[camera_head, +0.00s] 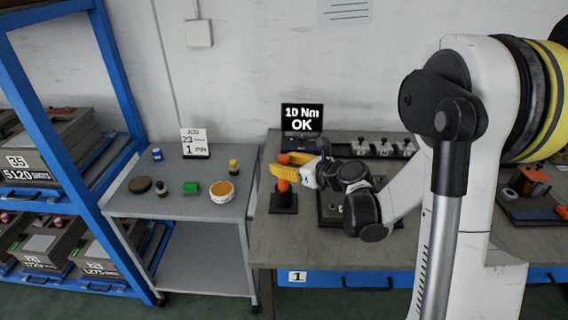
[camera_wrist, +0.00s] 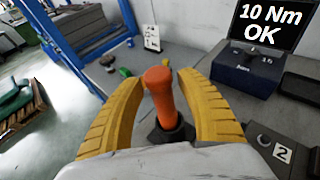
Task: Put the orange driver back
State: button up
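The orange driver (camera_wrist: 160,92) stands upright in a black stand (camera_head: 284,204) on the workbench; the stand's dark holder also shows in the wrist view (camera_wrist: 172,134). My gripper (camera_head: 280,165) reaches in from the right at the driver's handle. In the wrist view its two yellow fingers (camera_wrist: 160,85) are on either side of the handle, with narrow gaps showing beside it. The fingers look open around the handle. In the head view the near finger hides the middle of the handle. The driver's lower end is hidden in the stand.
A dark controller (camera_head: 302,142) with a display reading "10 Nm OK" stands just behind the driver. A fixture plate (camera_head: 328,212) lies to its right. A grey side table (camera_head: 205,210) with several small items is at left, beside a blue rack (camera_head: 120,70).

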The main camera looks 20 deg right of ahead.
jog(key=shift+r+p, duration=0.25)
jog(key=shift+p, duration=0.05)
jog(key=p+v, duration=0.3)
jog(key=v, duration=0.8)
jog(key=s+a+r+n+g+h, duration=0.2)
jog(key=s+a+n+g, duration=0.3)
jog(key=s+n, duration=0.65)
jog(key=s+r+n+h, duration=0.2)
jog(key=s+n, duration=0.7)
jog(key=n, duration=1)
jog(key=shift+h, duration=1.3)
jog(key=shift+r, duration=0.1)
